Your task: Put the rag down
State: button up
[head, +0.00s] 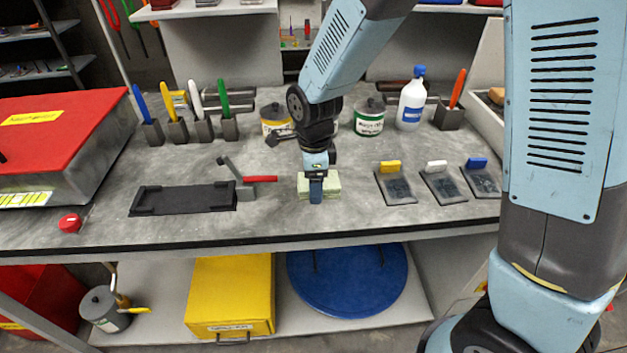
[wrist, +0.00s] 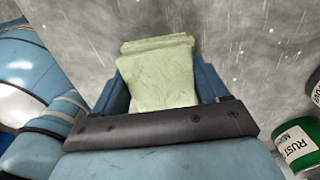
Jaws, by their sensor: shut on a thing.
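The rag is a pale green folded cloth (head: 332,184) at the middle of the grey bench, near its front. My gripper (head: 317,189) points down over it, with its fingers at the cloth. In the wrist view the rag (wrist: 160,75) sits between the two blue fingers of my gripper (wrist: 165,85), which are shut on it. The rag's far edge extends beyond the fingertips. I cannot tell whether its underside touches the bench top.
A black tray (head: 183,199) and a red-handled tool (head: 260,179) lie to the left. Grey pads with coloured grips (head: 395,185) lie to the right. Cans (head: 368,120) and a white bottle (head: 411,103) stand behind. The bench's front edge (head: 300,238) is close.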

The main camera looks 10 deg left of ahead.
jog(key=shift+f, duration=0.25)
jog(key=o, duration=0.8)
jog(key=shift+s+d+f, duration=0.1)
jog(key=shift+c, duration=0.2)
jog(key=shift+o, duration=1.3)
jog(key=shift+s+f, duration=0.1)
jog(key=shift+s, duration=0.05)
notch_tip(320, 180, up, 13)
jog(key=shift+w, duration=0.25)
